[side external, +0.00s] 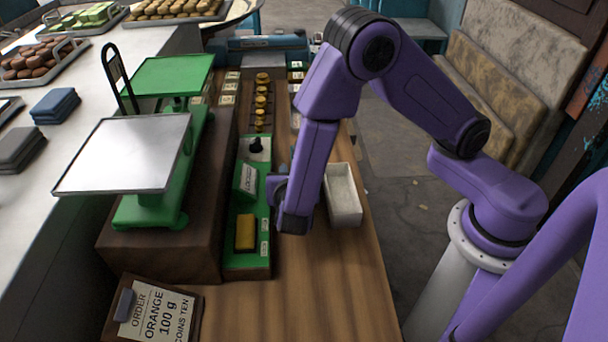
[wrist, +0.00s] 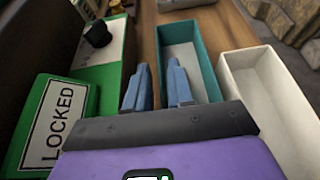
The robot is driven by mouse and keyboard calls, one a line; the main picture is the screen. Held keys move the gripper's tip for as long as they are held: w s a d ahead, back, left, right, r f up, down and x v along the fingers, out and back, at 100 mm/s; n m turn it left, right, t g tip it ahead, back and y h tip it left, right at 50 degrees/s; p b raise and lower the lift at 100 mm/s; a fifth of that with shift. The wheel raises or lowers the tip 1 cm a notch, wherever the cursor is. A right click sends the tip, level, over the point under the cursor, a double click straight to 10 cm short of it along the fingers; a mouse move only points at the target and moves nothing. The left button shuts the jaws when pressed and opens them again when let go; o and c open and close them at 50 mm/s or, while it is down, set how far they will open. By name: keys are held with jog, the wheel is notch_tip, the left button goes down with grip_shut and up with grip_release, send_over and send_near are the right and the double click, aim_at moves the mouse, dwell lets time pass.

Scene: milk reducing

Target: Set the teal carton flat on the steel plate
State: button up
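The teal carton (wrist: 198,55) is an open-topped box with a pale inside, standing upright on the counter in the wrist view. My arm hides most or all of it in the side view. My gripper (wrist: 159,66) has its two blue-grey fingers apart, with the carton's near-left wall showing in line with the gap. I cannot tell whether the fingers reach down around that wall; nothing looks clamped. The steel plate (side external: 125,155) is a bare silver square on a green balance scale, left of my gripper in the side view.
A white open carton (side external: 343,195) stands right of the teal one. A green box marked LOCKED (side external: 246,180) and a yellow block (side external: 245,233) sit on a green panel to the left. A green plate (side external: 168,76) lies behind the steel one.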

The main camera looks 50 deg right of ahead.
grip_shut()
dwell(1.4)
jog(key=shift+r, duration=0.75)
jog(key=s+d+r, duration=0.4)
jog(key=s+r, duration=0.7)
jog(key=s, duration=0.2)
jog(key=w+d+n+t+y, duration=0.1)
jog(key=w+d, duration=0.3)
jog(key=w, duration=0.5)
jog(key=w+d+n+t+y, duration=0.2)
jog(key=w+d+n+y, duration=0.2)
jog(key=w, duration=0.5)
jog(key=shift+w+d+r+n+y, duration=0.25)
jog(key=shift+w+r+n+y, duration=0.05)
jog(key=shift+w, duration=0.05)
